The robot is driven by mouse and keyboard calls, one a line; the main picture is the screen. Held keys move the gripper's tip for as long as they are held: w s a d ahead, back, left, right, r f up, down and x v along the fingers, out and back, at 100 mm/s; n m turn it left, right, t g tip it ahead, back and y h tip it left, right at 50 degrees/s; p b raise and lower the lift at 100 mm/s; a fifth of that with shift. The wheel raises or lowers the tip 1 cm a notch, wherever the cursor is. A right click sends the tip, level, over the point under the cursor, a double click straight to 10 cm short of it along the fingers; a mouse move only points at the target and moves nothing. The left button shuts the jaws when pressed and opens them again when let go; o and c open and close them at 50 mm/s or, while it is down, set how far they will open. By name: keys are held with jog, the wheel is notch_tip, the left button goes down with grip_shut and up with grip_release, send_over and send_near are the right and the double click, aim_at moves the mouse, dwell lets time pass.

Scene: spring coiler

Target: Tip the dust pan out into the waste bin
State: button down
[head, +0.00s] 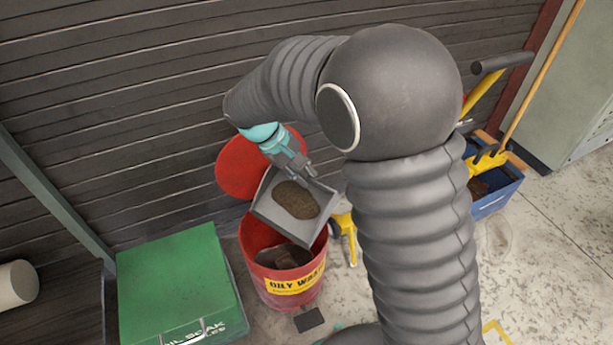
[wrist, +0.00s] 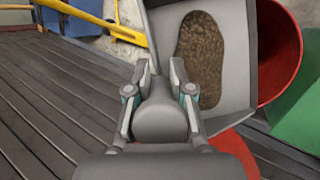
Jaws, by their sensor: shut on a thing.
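My gripper (head: 294,165) is shut on the handle of the grey dust pan (head: 268,203). In the wrist view the gripper (wrist: 163,82) has its fingers on both sides of the handle (wrist: 163,122). The pan holds a heap of brown dust (head: 297,200), which also shows in the wrist view (wrist: 200,52). The pan is above the red waste bin (head: 262,283), tilted somewhat towards the front right. The bin is open, with its red lid (head: 240,168) raised behind. Dark contents show inside the bin, which bears an "OILY WASTE" label. The pan hides part of the bin's mouth.
A green box (head: 178,280) stands left of the bin. A ribbed dark wall (head: 100,100) runs close behind. A blue mop bucket (head: 497,200) with yellow parts stands at the right. A small dark pedal (head: 309,319) sticks out at the bin's front.

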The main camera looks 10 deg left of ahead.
jog(key=s+a+m+t+h+b, duration=0.1)
jog(key=s+a+t+h+b, duration=0.3)
jog(key=s+b, duration=0.3)
jog(key=shift+s+a+m+t, duration=0.3)
jog(key=shift+s+a+t, duration=0.1)
jog(key=shift+s+t, duration=0.5)
jog(key=shift+r, duration=0.1)
jog(key=shift+r, duration=0.1)
dwell(2.6)
notch_tip(320, 180, up, 10)
jog(key=p, duration=0.6)
dwell(0.4)
dwell(0.4)
